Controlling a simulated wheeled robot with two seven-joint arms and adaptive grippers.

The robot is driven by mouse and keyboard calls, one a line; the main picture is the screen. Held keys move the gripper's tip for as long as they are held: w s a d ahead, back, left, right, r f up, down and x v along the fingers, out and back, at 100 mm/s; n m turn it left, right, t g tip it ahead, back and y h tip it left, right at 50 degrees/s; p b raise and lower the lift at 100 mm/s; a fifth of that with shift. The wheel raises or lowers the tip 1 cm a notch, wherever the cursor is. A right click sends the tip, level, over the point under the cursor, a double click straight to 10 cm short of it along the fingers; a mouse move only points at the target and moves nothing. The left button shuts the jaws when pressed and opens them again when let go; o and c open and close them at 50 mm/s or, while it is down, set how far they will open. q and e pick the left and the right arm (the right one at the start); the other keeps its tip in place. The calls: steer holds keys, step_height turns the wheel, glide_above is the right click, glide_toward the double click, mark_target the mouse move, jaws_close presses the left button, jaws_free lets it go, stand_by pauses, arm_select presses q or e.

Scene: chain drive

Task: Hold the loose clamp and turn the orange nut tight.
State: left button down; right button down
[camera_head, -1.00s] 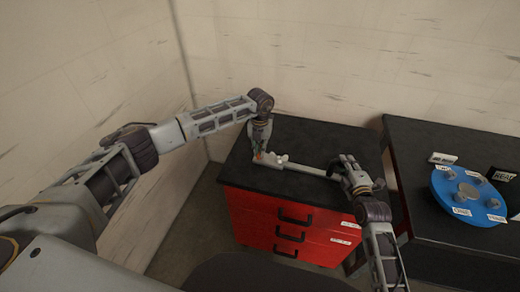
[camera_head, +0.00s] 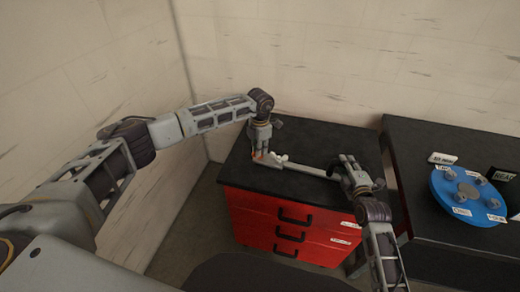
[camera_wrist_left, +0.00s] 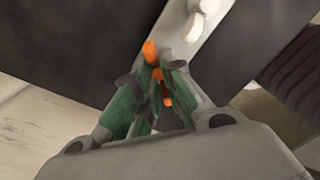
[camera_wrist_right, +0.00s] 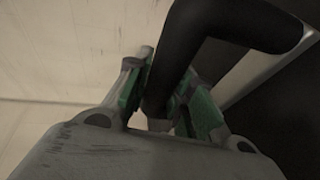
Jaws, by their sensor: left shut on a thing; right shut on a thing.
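The orange nut (camera_wrist_left: 150,50) has wing-like lugs and sits at one end of a pale bar (camera_head: 305,168) lying over the black top of the red cabinet. My left gripper (camera_head: 258,153) points down at the bar's left end. Its green fingers (camera_wrist_left: 152,92) are closed around the nut and partly hide it. My right gripper (camera_head: 338,168) is at the bar's right end. In the right wrist view its green fingers (camera_wrist_right: 162,105) are shut on a dark, bent, rounded part (camera_wrist_right: 190,50), which I take to be the clamp. The pale bar shows behind it.
The black cabinet top (camera_head: 310,135) is clear behind the bar. The red drawers (camera_head: 290,222) have black handles. A second dark table to the right holds a blue round plate (camera_head: 468,195) with several grey knobs and labels. Pale walls stand left and behind.

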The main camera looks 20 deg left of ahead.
arm_select(q)
steer(key=m, duration=0.6)
arm_select(e)
steer(key=shift+f, duration=0.2)
arm_select(q)
steer(key=m, duration=0.5)
steer(key=shift+d+r, duration=0.1)
steer(key=shift+d, duration=0.05)
steer(key=shift+m, duration=0.3)
steer(key=c, duration=1.4)
jaws_free()
steer(key=shift+c, duration=0.2)
step_height(320, 180, up, 12)
